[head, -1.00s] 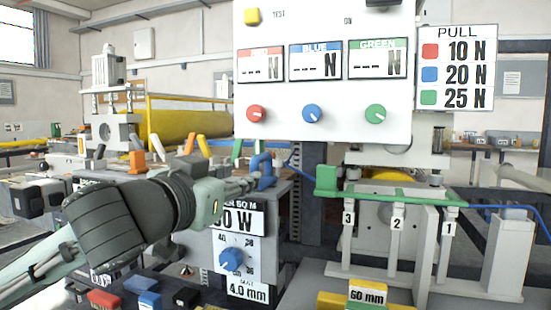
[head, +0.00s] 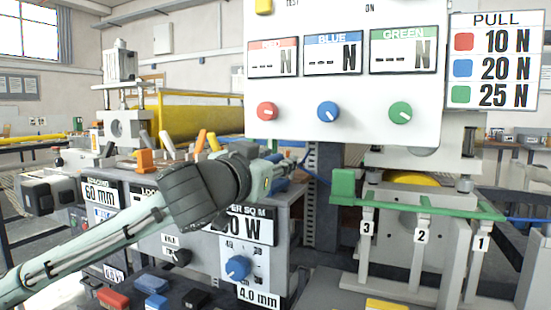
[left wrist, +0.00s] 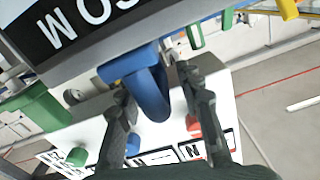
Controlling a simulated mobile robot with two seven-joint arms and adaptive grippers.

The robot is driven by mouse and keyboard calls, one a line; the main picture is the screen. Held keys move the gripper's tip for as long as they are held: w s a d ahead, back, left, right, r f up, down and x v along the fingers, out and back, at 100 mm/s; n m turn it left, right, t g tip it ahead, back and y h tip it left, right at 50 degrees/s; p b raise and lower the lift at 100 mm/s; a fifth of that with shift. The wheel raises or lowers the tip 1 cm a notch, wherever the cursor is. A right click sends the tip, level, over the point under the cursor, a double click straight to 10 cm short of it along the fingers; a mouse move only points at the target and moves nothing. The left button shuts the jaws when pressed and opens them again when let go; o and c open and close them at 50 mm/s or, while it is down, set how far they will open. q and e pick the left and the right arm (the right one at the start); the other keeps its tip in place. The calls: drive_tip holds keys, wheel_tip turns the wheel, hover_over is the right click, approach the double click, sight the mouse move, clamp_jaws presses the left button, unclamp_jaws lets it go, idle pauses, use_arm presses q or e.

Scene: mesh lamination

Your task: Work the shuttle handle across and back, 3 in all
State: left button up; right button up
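A blue curved handle (left wrist: 150,88) sticks out from the edge of the grey machine box in the left wrist view. I take it as the shuttle handle, though no label shows on it. My left gripper (left wrist: 157,88) has its two dark fingers apart, one on each side of the handle, with a gap visible on the right. In the head view my left gripper (head: 280,166) is at the box's top right corner, and its arm hides much of the handle. My right gripper is out of view.
A white panel (head: 345,115) with red, blue and green knobs stands close above and right of the gripper. A green block (head: 343,184) on a green bar with numbered posts is to the right. Orange and yellow levers (head: 205,140) stand behind the arm.

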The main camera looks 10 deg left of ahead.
use_arm(q)
drive_tip(key=shift+c, duration=0.4)
clamp_jaws()
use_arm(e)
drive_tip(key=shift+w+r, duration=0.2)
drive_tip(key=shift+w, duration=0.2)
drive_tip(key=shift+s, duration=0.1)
